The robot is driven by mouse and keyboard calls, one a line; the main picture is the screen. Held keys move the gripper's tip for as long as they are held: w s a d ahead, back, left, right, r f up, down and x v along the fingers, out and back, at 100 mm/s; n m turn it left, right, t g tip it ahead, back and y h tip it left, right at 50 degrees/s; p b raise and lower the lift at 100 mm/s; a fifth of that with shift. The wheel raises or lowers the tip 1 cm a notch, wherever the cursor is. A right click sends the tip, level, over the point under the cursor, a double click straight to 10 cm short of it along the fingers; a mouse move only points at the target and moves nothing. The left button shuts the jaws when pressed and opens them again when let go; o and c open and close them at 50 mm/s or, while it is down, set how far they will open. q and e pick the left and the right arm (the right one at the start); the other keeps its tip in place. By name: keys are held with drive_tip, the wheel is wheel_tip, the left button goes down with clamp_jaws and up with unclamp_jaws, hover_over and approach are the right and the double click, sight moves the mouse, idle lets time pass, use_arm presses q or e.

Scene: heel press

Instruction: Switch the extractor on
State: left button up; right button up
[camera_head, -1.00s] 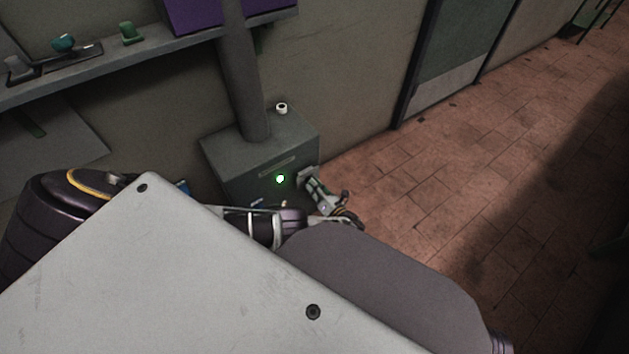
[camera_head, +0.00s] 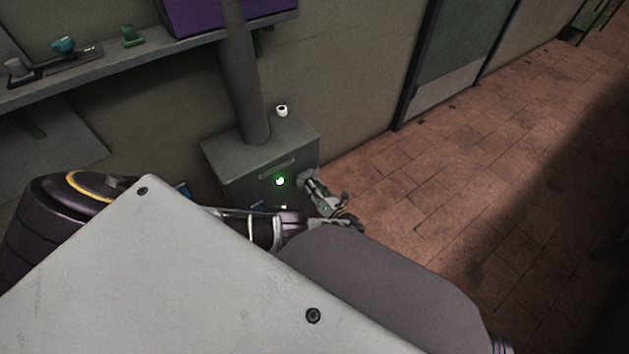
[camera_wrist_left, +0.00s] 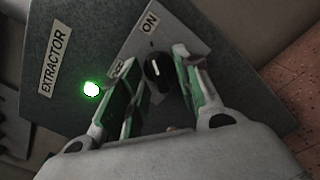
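The extractor (camera_head: 225,165) is a grey metal box with a thick duct rising from its top. A round green lamp (camera_head: 280,181) glows on its front; it also shows beside the EXTRACTOR label in the left wrist view (camera_wrist_left: 91,89). A black knob (camera_wrist_left: 157,72) sits on a pale plate with an ON label (camera_wrist_left: 150,22) and a partly hidden OFF label. The knob's white mark points roughly toward ON. My left gripper (camera_head: 318,189) is at the box's right front. In the left wrist view its green-padded fingers (camera_wrist_left: 155,62) are open on either side of the knob, with gaps showing. My right gripper is out of view.
A small white cup-like object (camera_head: 281,111) stands on top of the box. A shelf (camera_head: 140,54) with small items runs along the wall at left. Tiled floor (camera_head: 450,200) is open to the right, beside a door (camera_head: 455,55).

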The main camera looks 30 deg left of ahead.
sight(315, 182)
use_arm(q)
drive_tip(key=shift+r, duration=0.95)
drive_tip(key=shift+r, duration=4.05)
drive_tip(key=shift+f, duration=0.15)
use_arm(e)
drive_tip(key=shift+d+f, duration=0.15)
